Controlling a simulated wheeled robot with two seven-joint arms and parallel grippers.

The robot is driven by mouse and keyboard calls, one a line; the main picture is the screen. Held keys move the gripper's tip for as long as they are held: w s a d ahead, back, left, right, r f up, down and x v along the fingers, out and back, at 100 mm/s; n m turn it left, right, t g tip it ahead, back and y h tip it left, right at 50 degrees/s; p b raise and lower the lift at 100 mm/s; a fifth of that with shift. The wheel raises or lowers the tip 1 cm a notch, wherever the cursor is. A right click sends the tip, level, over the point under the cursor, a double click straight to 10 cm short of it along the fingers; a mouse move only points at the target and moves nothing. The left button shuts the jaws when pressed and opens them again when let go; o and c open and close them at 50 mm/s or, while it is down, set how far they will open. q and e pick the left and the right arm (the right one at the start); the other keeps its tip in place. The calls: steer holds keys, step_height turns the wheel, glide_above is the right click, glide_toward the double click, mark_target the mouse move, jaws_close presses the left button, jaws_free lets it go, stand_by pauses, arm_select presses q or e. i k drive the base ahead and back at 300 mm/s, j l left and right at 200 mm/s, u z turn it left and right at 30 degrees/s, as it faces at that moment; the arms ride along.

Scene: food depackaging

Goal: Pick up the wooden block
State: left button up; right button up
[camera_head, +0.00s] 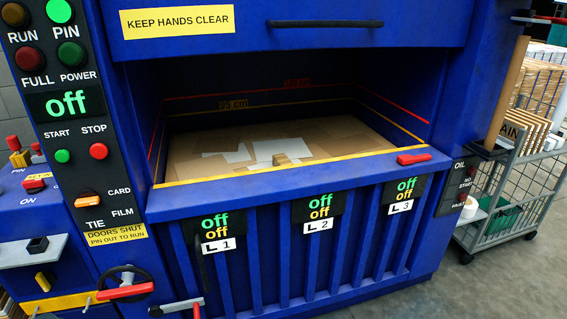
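A small tan block (281,159), which looks like the wooden block, lies on flattened cardboard (200,170) inside the blue baler's open chamber. It is near the middle of the chamber's front edge, beside white sheets (270,148). Its lower part is partly hidden by the yellow-edged front sill (220,180). Neither of my grippers shows in the head view.
The chamber opening is bounded above by a blue door with a dark handle (325,23). A red latch (413,159) sits on the sill's right end. A control panel (75,110) stands left. A wire cart (510,190) holding wooden pieces stands right on open floor.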

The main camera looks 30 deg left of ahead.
mark_target(281, 159)
steer(key=u, duration=0.4)
steer(key=i+l+u, duration=0.1)
steer(key=u, duration=0.3)
steer(key=l+u, duration=0.15)
steer(key=u, duration=0.25)
steer(key=l+u, duration=0.15)
steer(key=u, duration=0.25)
steer(key=l+u, duration=0.45)
steer(key=l, duration=0.45)
steer(key=k+l+u, duration=0.1)
steer(key=l+u, duration=0.35)
steer(key=l, duration=0.4)
steer(key=k+l, duration=0.1)
steer(key=l, duration=0.6)
steer(key=k+l, duration=0.15)
steer(key=l, duration=0.2)
